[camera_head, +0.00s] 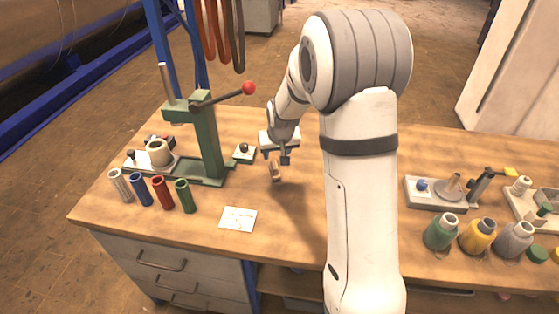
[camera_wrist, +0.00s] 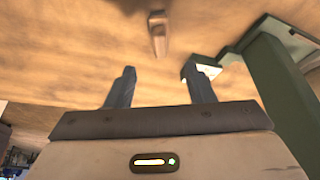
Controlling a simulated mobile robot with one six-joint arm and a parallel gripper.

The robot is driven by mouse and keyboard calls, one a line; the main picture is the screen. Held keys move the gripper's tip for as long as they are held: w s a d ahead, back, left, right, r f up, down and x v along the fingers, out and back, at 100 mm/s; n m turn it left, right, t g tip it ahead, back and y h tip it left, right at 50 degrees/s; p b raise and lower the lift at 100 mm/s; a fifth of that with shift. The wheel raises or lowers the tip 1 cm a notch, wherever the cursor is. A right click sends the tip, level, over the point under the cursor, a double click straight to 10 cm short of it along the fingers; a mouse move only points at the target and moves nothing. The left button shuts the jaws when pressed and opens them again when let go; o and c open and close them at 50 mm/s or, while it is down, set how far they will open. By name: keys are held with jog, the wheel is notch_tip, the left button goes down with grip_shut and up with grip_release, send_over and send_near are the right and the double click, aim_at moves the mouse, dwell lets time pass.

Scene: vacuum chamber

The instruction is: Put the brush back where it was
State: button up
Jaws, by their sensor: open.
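The brush (camera_head: 275,171) is a small brown piece lying on the wooden table, just below my gripper in the head view. In the wrist view the brush (camera_wrist: 157,33) lies on the wood beyond the fingertips, roughly in line with the gap between them. My gripper (camera_head: 286,158) is over the middle of the table, right of the green press. In the wrist view my gripper (camera_wrist: 158,78) has its two fingers apart with nothing between them. The fingers do not appear to touch the brush.
A green press (camera_head: 207,140) with a red-knobbed lever stands left of my gripper and close by. Several coloured tubes (camera_head: 163,194) stand at the left. A white card (camera_head: 238,219) lies near the front. Bottles (camera_head: 477,237) and fixtures (camera_head: 436,192) occupy the right.

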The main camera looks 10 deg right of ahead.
jog(key=s+r, duration=1.1)
jog(key=s, duration=0.4)
jog(key=s+r+g, duration=0.1)
jog(key=s+r, duration=0.2)
jog(key=s, duration=1.3)
jog(key=shift+d, duration=0.2)
